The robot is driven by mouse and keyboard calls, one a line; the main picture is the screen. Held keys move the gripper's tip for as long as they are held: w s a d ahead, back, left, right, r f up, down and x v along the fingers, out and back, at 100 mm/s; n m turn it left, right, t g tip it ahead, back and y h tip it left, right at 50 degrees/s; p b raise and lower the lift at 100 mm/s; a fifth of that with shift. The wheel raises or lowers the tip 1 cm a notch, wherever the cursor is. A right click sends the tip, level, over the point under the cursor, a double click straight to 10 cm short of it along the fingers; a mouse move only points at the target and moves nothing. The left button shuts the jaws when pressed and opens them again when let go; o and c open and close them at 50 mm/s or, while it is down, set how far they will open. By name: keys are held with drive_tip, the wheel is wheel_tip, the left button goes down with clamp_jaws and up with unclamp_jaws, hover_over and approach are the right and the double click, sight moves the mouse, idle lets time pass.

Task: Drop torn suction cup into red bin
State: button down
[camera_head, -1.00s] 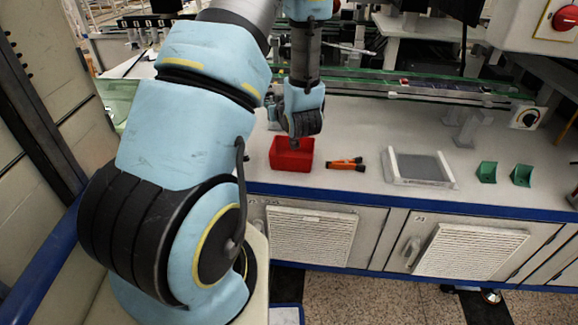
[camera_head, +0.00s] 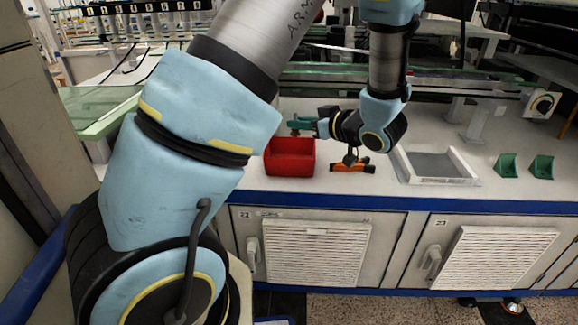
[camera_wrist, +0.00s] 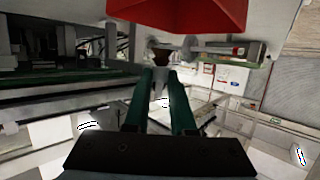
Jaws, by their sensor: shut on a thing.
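The red bin (camera_head: 290,160) stands on the bench in the head view, and its red wall shows at the top of the wrist view (camera_wrist: 178,12). My gripper (camera_head: 296,125) has green fingers pointing left, above the bin's back rim in the picture. In the wrist view my gripper's fingers (camera_wrist: 159,72) are shut on a small greyish piece, which I take for the torn suction cup (camera_wrist: 160,58). In the head view a small brownish bit of it (camera_head: 295,132) shows at the fingertips. The tear cannot be made out. The bin's inside looks empty where visible.
An orange and black tool (camera_head: 352,167) lies right of the bin, below my wrist. A grey tray with a white rim (camera_head: 436,181) and two green holders (camera_head: 507,165) stand further right. A conveyor with a green edge runs behind. The bench front is clear.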

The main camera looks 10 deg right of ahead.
sight(300, 138)
wheel_tip(300, 138, down, 4)
drive_tip(key=b, duration=0.3)
drive_tip(key=c, duration=0.7)
unclamp_jaws()
drive_tip(key=p+v, duration=0.2)
drive_tip(key=v, duration=0.8)
drive_tip(key=shift+s+d+r, duration=0.2)
drive_tip(key=shift+s+d, duration=0.05)
